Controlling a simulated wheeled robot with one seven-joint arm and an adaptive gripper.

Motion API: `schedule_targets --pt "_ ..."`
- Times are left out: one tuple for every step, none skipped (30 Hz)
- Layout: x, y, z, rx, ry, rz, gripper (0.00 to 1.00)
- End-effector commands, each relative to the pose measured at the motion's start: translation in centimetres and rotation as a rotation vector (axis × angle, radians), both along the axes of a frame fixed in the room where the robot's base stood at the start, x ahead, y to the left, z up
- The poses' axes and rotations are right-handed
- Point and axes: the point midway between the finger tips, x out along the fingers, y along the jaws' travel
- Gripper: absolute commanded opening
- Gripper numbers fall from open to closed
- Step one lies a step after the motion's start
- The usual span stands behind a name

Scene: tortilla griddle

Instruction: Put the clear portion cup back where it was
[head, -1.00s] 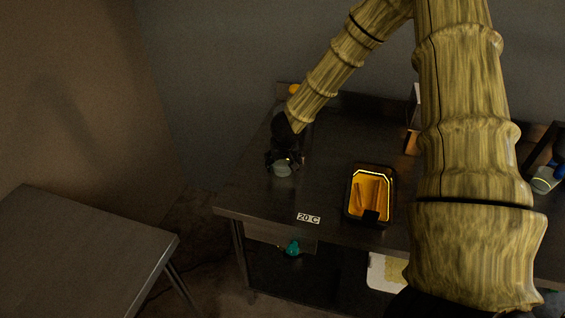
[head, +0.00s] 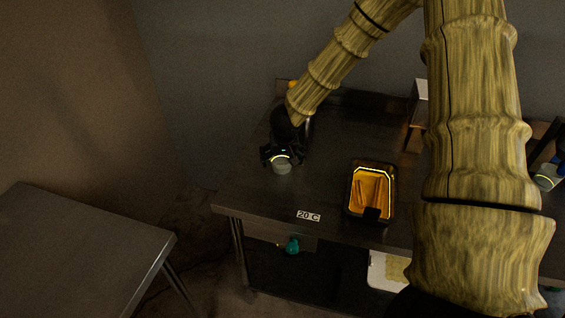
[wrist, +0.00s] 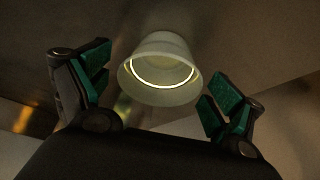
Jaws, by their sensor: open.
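The clear portion cup (wrist: 160,70) is a pale, see-through cup with a bright ring inside its rim. In the wrist view it lies just beyond and between my fingertips, with gaps to both fingers. In the head view the cup (head: 282,168) is at the left part of the dark metal table (head: 250,196), just below my gripper (head: 281,158). My gripper also shows in the wrist view (wrist: 157,95), with its green-padded fingers spread and nothing between them. I cannot tell whether the cup's base touches the table.
An amber-lit container (head: 370,192) stands right of the cup. A "20 C" label (head: 308,216) is on the table's front edge. A second metal table (head: 85,245) is at lower left. Another cup (head: 547,178) is at far right. Tabletop between cup and container is clear.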

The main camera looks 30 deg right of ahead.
Motion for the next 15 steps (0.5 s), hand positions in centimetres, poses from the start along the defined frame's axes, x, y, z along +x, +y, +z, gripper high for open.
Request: schedule_targets --pt "-0.3 0.1 0.7 -0.002 -0.001 0.001 0.93" --pt "-0.4 0.2 1.0 -0.003 -0.001 0.002 0.93" --pt "-0.6 0.4 1.4 -0.002 -0.001 0.003 0.93" --pt "-0.8 0.4 1.7 -0.002 -0.001 0.002 0.93" --pt "-1.0 0.5 2.0 -0.002 -0.001 0.002 0.93" --pt "-1.2 0.6 2.5 -0.002 -0.001 0.002 0.93" --pt "-1.4 0.7 2.8 -0.001 -0.001 0.002 0.93" --pt "-1.6 0.8 3.1 -0.001 -0.001 0.001 0.93" --pt "-1.8 0.9 3.8 -0.002 -0.003 0.001 0.93" --pt "-1.9 1.0 4.2 -0.001 -0.002 0.001 0.93" --pt "-2.1 1.1 4.6 -0.001 -0.002 0.001 0.93" --pt "-2.3 1.2 5.1 -0.001 -0.001 0.001 0.93" --pt "-2.4 1.2 5.5 -0.001 -0.001 0.001 0.93" --pt "-2.6 1.3 5.8 -0.001 -0.001 0.001 0.93" --pt "-2.7 1.3 6.3 -0.001 0.000 0.000 0.93"
